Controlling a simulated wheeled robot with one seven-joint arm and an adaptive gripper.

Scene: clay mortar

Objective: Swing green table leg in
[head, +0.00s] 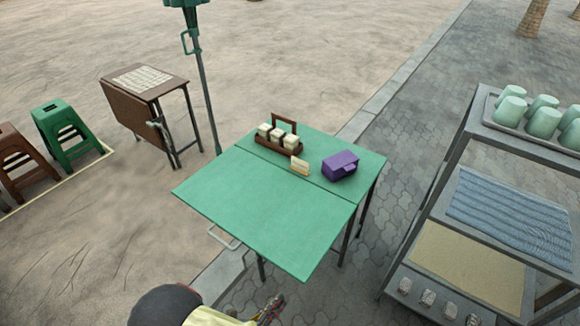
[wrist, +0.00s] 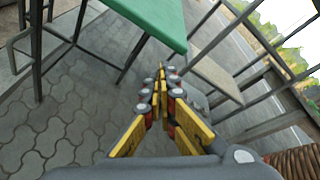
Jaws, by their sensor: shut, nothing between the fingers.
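The green table (head: 262,215) stands in the middle of the head view with its top flat, a seam dividing it. Dark metal legs show under it, one at the front left (head: 262,268) and others at the right (head: 347,240). A pale metal loop (head: 226,240) sticks out under its left edge. In the wrist view the green top's corner (wrist: 150,18) is at the top, with dark metal legs and bars (wrist: 36,50) at the left. My gripper (wrist: 162,72) is shut and empty, below the top and apart from the legs. It also shows in the head view (head: 274,302).
A caddy of jars (head: 279,142), a small card stand (head: 299,166) and a purple box (head: 340,166) stand on the tabletop. A grey shelf rack (head: 440,185) stands at the right. A brown folding table (head: 130,105) and stools (head: 64,130) are at the left. Paving between table and rack is clear.

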